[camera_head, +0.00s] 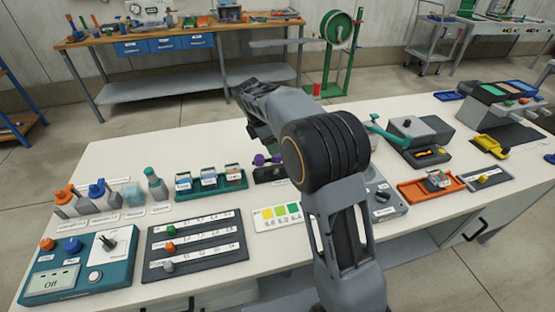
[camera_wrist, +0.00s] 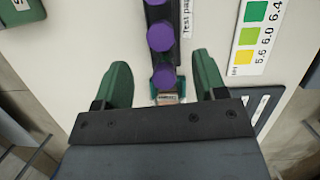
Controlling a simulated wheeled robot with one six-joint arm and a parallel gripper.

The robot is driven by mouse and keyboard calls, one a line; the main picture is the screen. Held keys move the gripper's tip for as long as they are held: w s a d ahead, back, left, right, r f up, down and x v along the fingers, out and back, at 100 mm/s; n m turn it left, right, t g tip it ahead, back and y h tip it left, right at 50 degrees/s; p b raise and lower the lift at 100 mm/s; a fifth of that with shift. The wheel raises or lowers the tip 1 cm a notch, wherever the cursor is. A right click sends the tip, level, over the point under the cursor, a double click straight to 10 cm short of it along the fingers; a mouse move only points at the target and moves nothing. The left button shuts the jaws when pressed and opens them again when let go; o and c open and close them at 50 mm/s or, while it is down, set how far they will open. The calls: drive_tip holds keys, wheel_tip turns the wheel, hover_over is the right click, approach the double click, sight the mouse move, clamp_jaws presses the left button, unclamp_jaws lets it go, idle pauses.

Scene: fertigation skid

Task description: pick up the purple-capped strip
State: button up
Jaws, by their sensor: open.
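Several round purple caps stand in a row on a narrow dark holder (camera_wrist: 155,14). In the wrist view, the nearest purple cap (camera_wrist: 163,78) lies between my gripper's fingers, and another purple cap (camera_wrist: 160,37) is just beyond. The strips under the caps are hidden from above. My gripper (camera_wrist: 160,62) is open, with a green finger on each side of the row and visible gaps to the caps. In the head view, the purple caps (camera_head: 259,159) show beside my arm, on the dark holder (camera_head: 268,174). My fingers are not clear there.
A colour chart (camera_wrist: 258,35) lies right of the holder, beside a "Test pap..." label (camera_wrist: 188,14). In the head view, a green rack of small packs (camera_head: 210,182) and bottles (camera_head: 156,184) stand to the left. The white bench (camera_head: 125,160) is clear behind them.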

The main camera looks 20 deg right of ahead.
drive_tip(key=x, duration=0.5)
drive_tip(key=shift+r, duration=0.1)
drive_tip(key=c, duration=1)
wheel_tip(320, 180, up, 12)
drive_tip(key=p, duration=0.3)
drive_tip(key=shift+d, duration=0.15)
